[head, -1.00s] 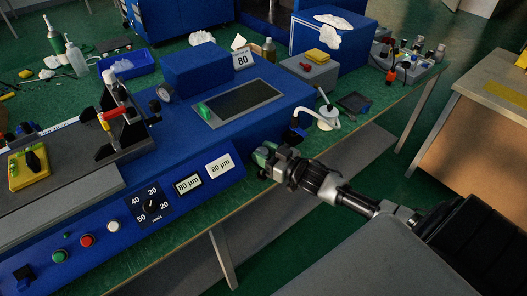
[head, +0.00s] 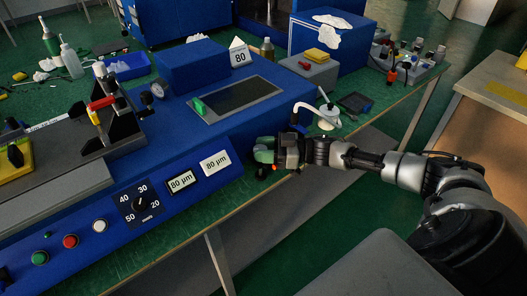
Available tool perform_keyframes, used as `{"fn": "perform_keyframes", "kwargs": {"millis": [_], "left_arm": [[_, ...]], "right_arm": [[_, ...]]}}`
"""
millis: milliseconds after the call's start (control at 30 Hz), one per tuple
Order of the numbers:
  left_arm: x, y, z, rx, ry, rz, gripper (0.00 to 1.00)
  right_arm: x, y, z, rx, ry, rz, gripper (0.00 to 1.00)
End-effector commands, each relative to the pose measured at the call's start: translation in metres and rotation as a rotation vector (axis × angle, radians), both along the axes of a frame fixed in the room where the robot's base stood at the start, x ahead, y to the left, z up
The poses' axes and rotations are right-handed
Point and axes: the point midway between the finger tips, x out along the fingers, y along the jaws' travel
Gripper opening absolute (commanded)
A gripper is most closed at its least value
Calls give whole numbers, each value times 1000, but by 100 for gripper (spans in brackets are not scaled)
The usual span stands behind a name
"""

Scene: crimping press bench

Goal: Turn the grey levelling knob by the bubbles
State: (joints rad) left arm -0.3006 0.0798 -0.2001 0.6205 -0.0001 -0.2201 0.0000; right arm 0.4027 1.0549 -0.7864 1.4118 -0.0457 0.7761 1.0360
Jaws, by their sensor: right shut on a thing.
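My right gripper (head: 263,158) is shut at the right front corner of the blue press (head: 215,128), low beside its sloped front panel. Green patches and a small orange spot show at its tips. I cannot make out the part between the fingers, and I cannot pick out the grey levelling knob. A yellow block (head: 18,171) with a dark piece on it is cut off at the left edge. I cannot clearly tell any bubbles there. My left gripper is not in view.
A white curved-arm thing (head: 327,119) stands just behind my right gripper. A grey box with a yellow block (head: 317,55) stands further back.

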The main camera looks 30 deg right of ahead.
Motion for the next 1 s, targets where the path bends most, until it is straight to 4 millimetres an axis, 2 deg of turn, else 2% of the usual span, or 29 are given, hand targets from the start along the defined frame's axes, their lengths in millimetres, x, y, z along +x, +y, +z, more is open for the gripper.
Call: {"fn": "perform_keyframes", "kwargs": {"millis": [367,400,567,1000], "left_arm": [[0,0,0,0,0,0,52],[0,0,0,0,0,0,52],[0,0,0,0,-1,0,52],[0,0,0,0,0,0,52]], "right_arm": [[1,0,1,3,-1,4,18],[1,0,1,2,-2,4,43],[1,0,1,2,-1,3,67],[2,-1,2,-1,-3,-2,67]]}}
